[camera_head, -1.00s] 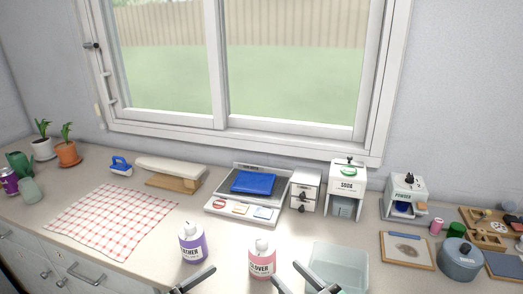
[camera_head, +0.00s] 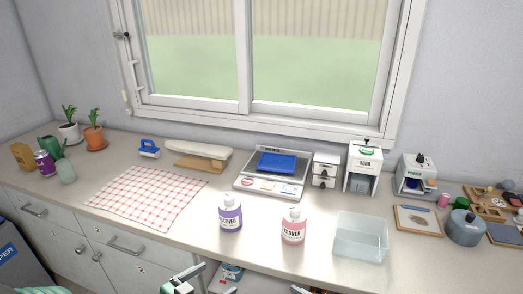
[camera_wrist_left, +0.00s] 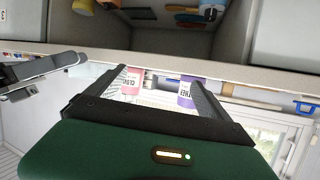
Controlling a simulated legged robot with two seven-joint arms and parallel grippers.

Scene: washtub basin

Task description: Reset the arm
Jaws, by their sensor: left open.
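The head view shows my left gripper (camera_head: 192,273) low at the bottom edge, in front of the counter's front edge. In the left wrist view its two dark fingers (camera_wrist_left: 160,88) stand apart with nothing held between them. Beyond them, upside down, the pink CLOVER bottle (camera_wrist_left: 131,80) and the purple bottle (camera_wrist_left: 185,92) show at a distance. Only a small tip of my right gripper (camera_head: 299,290) shows at the bottom of the head view; its jaws cannot be judged.
On the counter stand the purple bottle (camera_head: 230,215), the CLOVER bottle (camera_head: 293,228) and a clear tub (camera_head: 360,238). A checked cloth (camera_head: 148,196) lies left. A scale (camera_head: 290,190), drawer box (camera_head: 325,172) and SODA dispenser (camera_head: 363,170) stand behind. An open shelf below holds items (camera_head: 232,271).

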